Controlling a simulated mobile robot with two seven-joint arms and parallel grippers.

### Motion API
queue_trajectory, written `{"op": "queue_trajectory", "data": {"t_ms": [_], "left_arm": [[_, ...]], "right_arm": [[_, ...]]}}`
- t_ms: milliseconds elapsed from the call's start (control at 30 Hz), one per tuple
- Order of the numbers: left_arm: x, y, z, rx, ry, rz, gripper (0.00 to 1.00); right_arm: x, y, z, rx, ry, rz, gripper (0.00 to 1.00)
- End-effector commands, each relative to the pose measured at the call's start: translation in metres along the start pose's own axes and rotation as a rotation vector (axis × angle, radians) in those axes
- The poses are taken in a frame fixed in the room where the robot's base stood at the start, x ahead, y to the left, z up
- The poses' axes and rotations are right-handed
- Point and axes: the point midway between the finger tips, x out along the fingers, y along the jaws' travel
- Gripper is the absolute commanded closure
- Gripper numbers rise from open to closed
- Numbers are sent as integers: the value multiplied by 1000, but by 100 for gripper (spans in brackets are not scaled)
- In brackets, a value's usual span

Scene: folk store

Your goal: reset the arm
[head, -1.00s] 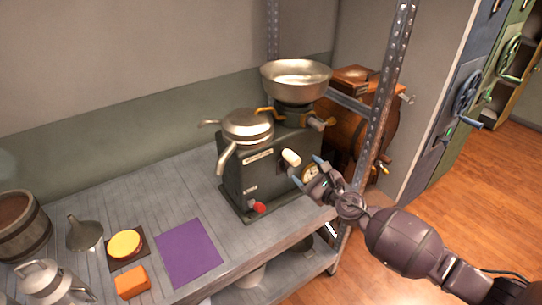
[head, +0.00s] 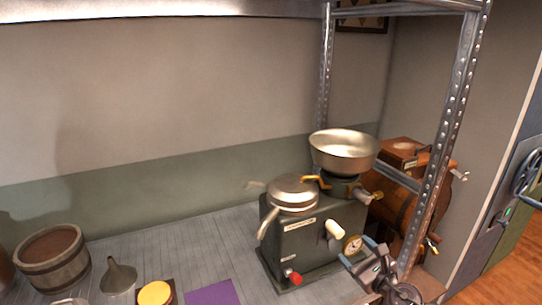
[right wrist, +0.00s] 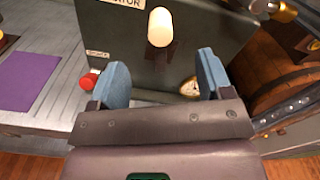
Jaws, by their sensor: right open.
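My right gripper (head: 360,254) is at the lower right of the head view, in front of the dark green machine (head: 322,238). In the right wrist view its two blue fingers (right wrist: 160,75) stand wide apart with nothing between them. The machine's cream-coloured handle knob (head: 334,229) is just beyond the fingers; it also shows in the right wrist view (right wrist: 160,27), apart from them. The small round gauge (right wrist: 190,87) shows beside the right finger, and the red knob (right wrist: 89,80) beside the left one. My left gripper is not in view.
A metal bowl (head: 343,151) tops the machine. A metal shelf post (head: 452,160) rises to the right, with a wooden barrel device (head: 405,205) behind it. A purple mat (head: 213,294), a wooden tub (head: 52,258) and a funnel (head: 118,277) are on the left.

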Motion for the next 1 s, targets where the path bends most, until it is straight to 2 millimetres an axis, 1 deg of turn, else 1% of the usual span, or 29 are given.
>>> {"op": "queue_trajectory", "data": {"t_ms": [67, 167, 200, 267, 300, 367, 400, 467, 500, 567, 600, 667, 700, 767, 800, 867, 900, 967, 1000], "left_arm": [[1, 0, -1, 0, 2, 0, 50], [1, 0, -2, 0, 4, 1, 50], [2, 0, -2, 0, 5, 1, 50], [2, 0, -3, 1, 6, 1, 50], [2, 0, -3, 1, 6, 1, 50], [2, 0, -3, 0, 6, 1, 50], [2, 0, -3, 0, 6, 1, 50], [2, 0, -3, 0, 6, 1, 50], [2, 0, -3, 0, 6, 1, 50], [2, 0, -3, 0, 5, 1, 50], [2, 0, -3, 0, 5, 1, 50], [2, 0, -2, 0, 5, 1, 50], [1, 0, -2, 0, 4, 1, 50], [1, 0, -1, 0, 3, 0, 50], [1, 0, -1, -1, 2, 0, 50], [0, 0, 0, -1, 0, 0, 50], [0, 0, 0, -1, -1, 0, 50], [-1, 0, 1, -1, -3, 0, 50], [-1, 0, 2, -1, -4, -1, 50]], "right_arm": [[0, -2, 0, 138, 2, -11, 28], [1, -5, 4, 418, -2, -34, 28], [1, -8, 8, 546, -8, -45, 28], [2, -10, 15, 748, -22, -62, 28], [2, -11, 19, 892, -30, -73, 28], [0, -9, 21, 1116, -39, -93, 28], [-4, -6, 20, 1275, -41, -110, 28], [-12, -1, 17, 1518, -45, -138, 28], [-18, 4, 13, 1682, -46, -162, 28], [-29, 12, 7, 1924, -49, -201, 28], [-38, 18, 1, 2083, -52, -233, 28], [-53, 28, -8, 2319, -59, -287, 28], [-64, 35, -15, 2472, -68, -329, 28], [-83, 48, -25, 2697, -86, -401, 28], [-97, 56, -32, 2838, -103, -457, 28], [-118, 68, -42, 3018, -135, -541, 28], [-133, 76, -49, -3044, 155, 582, 28], [-155, 86, -58, -2907, 177, 611, 28], [-169, 93, -64, -2834, 192, 632, 28]]}}
